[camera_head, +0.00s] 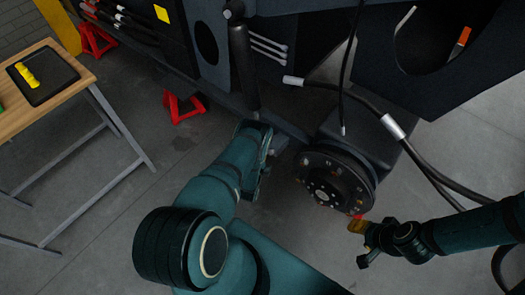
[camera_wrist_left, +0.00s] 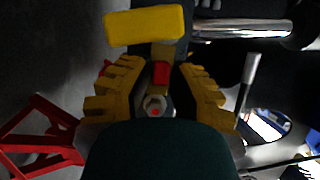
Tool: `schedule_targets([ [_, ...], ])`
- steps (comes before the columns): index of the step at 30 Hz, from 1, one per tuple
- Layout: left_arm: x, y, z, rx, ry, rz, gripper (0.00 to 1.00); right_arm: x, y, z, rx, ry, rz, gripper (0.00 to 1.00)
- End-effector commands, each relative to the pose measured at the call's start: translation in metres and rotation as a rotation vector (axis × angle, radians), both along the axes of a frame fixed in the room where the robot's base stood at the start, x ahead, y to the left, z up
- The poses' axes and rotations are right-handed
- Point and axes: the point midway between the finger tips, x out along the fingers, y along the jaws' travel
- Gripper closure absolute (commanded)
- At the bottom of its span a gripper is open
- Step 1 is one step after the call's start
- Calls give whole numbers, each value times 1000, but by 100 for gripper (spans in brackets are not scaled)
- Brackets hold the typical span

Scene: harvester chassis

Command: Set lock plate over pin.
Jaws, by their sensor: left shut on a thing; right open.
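In the left wrist view my left gripper (camera_wrist_left: 157,88) is shut on a part in the middle of its yellow fingers. That part has a narrow stem with a red piece (camera_wrist_left: 161,72) and seems to be the lock plate; its outline is dark and partly hidden. A yellow block (camera_wrist_left: 145,26) stands just beyond the fingertips. A round metal piece with a red centre (camera_wrist_left: 156,106) shows between the fingers; I cannot tell whether it is the pin. In the head view my left arm hides its fingertips against the chassis. My right gripper (camera_head: 361,241) is open, beside the hub.
The dark chassis (camera_head: 292,18) fills the top. A round wheel hub (camera_head: 338,180) and thick hoses (camera_head: 432,172) are at the right. Red stands (camera_head: 183,108) are on the floor under the chassis. A wooden table (camera_head: 40,75) with a black tray (camera_head: 43,72) is at the left.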

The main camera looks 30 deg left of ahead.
Motion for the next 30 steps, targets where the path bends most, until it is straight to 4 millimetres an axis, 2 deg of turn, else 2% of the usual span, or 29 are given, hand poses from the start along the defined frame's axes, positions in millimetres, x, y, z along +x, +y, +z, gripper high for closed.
schedule_targets([
  [1,2,2,3,3,-7,1,73,0,0,0,0,0,0,53],
  [2,2,2,3,3,-7,1,63,0,0,0,0,0,0,53],
  [3,2,2,3,2,-7,1,56,0,0,0,0,0,0,53],
  [14,-4,-1,0,0,-2,0,56,0,0,0,0,0,0,53],
  [24,-52,-16,0,1,-1,0,56,0,0,0,0,0,0,53],
  [30,-68,-22,1,1,-4,0,56,0,0,0,0,0,0,53],
])
